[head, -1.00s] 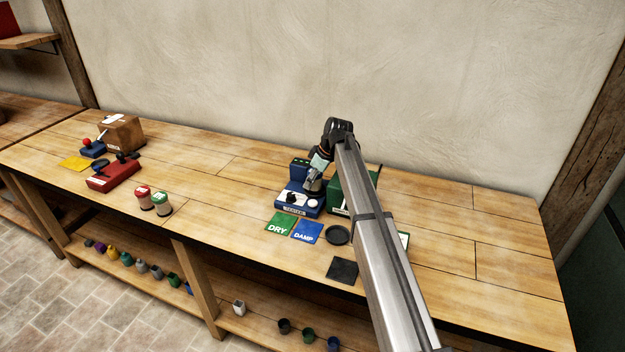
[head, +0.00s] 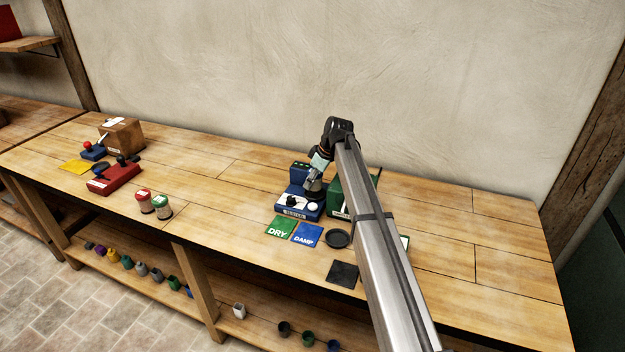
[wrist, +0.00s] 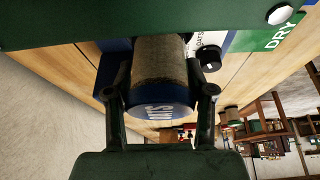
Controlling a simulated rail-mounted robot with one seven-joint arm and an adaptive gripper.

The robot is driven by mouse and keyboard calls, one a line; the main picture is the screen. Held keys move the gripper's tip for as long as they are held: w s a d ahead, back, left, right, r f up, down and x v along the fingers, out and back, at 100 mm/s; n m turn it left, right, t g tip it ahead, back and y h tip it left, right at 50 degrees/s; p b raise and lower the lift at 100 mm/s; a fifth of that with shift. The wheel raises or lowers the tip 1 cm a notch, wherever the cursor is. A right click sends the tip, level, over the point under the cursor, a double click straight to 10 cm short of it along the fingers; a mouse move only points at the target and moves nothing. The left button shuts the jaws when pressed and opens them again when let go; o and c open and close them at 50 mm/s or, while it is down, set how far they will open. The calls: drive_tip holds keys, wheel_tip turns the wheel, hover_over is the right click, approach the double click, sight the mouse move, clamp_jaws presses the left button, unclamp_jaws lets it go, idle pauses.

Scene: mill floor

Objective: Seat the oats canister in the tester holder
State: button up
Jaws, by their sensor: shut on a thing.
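The oats canister (wrist: 160,62) shows in the wrist view as a grey-brown cylinder with a blue end lettered upside down. My gripper (wrist: 159,92) is shut on it, one finger on each side. The blue tester (head: 298,208) stands on the bench in the head view, and my gripper (head: 314,184) is low over it. In the wrist view part of the tester, with a black knob (wrist: 209,58), lies just beyond the canister. The holder and the canister's far end are hidden, so I cannot tell whether the canister sits in the holder.
A green box (head: 338,200) stands close at the tester's right. In front lie a green DRY card (head: 281,228), a blue DAMP card (head: 307,235), a black round dish (head: 337,238) and a dark square mat (head: 342,272). Two canisters (head: 153,204) stand further left, with free bench between.

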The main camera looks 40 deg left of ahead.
drive_tip(key=shift+f+b, duration=0.35)
drive_tip(key=shift+f, duration=0.45)
idle(0.6)
drive_tip(key=shift+r+p, duration=0.3)
drive_tip(key=shift+r, duration=0.55)
drive_tip(key=shift+f+b, duration=0.35)
drive_tip(key=shift+f, duration=0.45)
idle(0.9)
drive_tip(key=o, duration=1)
drive_tip(key=shift+p+v, duration=1.8)
drive_tip(key=shift+v, duration=3.7)
